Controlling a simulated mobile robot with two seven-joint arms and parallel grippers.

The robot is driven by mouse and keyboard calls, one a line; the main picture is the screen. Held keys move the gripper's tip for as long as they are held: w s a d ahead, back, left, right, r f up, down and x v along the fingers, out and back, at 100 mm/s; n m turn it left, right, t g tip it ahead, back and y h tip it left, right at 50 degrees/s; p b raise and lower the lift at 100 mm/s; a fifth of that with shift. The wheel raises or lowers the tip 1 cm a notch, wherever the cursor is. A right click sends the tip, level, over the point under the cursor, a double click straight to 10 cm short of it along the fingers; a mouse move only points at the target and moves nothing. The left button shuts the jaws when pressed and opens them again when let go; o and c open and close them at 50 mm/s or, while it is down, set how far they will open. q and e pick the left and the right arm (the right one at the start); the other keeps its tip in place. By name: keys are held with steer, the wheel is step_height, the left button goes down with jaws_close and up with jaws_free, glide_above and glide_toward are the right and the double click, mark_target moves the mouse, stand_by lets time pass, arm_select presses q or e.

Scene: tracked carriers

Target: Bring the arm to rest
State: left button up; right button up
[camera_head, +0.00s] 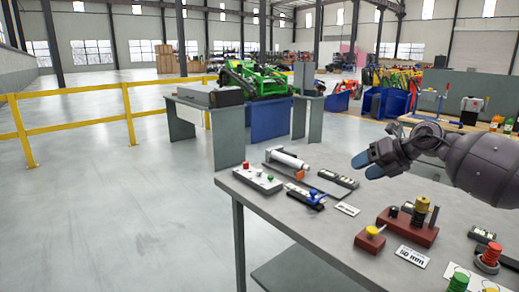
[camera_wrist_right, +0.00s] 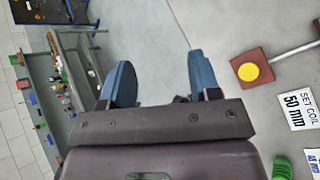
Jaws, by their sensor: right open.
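My right gripper (camera_head: 367,164) comes in from the right in the head view and hangs above the grey workbench (camera_head: 270,207), apart from the things on it. Its two blue fingers stand apart with nothing between them; they also show in the right wrist view (camera_wrist_right: 161,82). The rest of the right arm (camera_head: 485,165) reaches out of the right edge of the head view. My left gripper shows in neither view.
On the bench are a red-brown block with pegs (camera_head: 408,230), a red block with a yellow knob (camera_head: 370,240), a "50 mm" card (camera_head: 412,256), a grey strip with coloured knobs (camera_head: 248,179) and a white cylinder (camera_head: 289,158). A yellow railing (camera_head: 75,123) stands at left; floor before it is clear.

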steer(key=s+a+f+m+t+y, duration=0.1)
steer(key=s+a+m+t+y, duration=0.25)
steer(key=a+m, duration=0.2)
steer(key=s+a+f+m+t+y, duration=0.2)
steer(key=a+m+t+y, duration=0.15)
steer(key=a, duration=0.35)
steer(key=s+d+f+m+t+h+p, duration=0.1)
steer(key=s+d+f+m+h, duration=0.2)
steer(key=s+f+m+h, duration=0.45)
steer(key=s+d+f+m+t+h+p, duration=0.1)
steer(key=s+d+f+m+t+h, duration=0.2)
steer(key=s+f+m, duration=0.75)
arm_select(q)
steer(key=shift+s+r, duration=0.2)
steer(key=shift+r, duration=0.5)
arm_select(e)
steer(key=s+d+f+m+g+h, duration=0.2)
steer(key=s+d+f+m+g, duration=0.1)
steer(key=s+f, duration=0.5)
steer(key=s+d+f+m+g+h, duration=0.2)
steer(key=s+f+m, duration=0.3)
steer(key=s+f, duration=0.4)
steer(key=shift+s+d+m+g+h, duration=0.35)
steer(key=shift+s+d+g, duration=0.15)
steer(key=shift+s, duration=2.05)
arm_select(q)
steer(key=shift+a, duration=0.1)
